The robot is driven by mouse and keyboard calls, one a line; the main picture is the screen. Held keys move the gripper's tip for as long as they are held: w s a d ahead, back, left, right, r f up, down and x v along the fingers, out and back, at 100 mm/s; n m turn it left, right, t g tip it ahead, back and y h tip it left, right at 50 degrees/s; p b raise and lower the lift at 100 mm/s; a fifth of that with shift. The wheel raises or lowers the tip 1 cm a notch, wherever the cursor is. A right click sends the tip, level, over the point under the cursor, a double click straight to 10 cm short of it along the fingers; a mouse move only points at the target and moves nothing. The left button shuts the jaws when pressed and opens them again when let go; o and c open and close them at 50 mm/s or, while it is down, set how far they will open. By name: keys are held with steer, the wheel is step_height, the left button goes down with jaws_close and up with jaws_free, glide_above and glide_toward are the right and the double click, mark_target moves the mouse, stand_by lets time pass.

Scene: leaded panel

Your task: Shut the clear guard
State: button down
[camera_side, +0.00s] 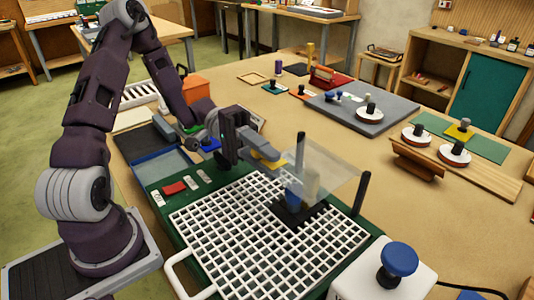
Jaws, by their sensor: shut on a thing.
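The clear guard (335,172) is a see-through sheet, tilted between two black posts, above the grinder area on the white grid. Behind or under it stand a blue-and-pale upright part (293,196) and a black base, partly veiled by the sheet. My gripper (270,160) is at the guard's left side, shut on a small yellow piece (268,164). The fingers partly hide this piece, and I cannot tell whether it is joined to the guard.
A white grid (235,235) on a green base fills the front. A blue knob (399,259) on a white box stands front right. A grey board (345,118) and wooden blocks lie farther back.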

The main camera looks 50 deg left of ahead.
steer(key=shift+f, duration=0.1)
stand_by(0.3)
steer(key=c, duration=1.2)
jaws_free()
steer(key=a, duration=0.7)
steer(key=shift+a, duration=0.1)
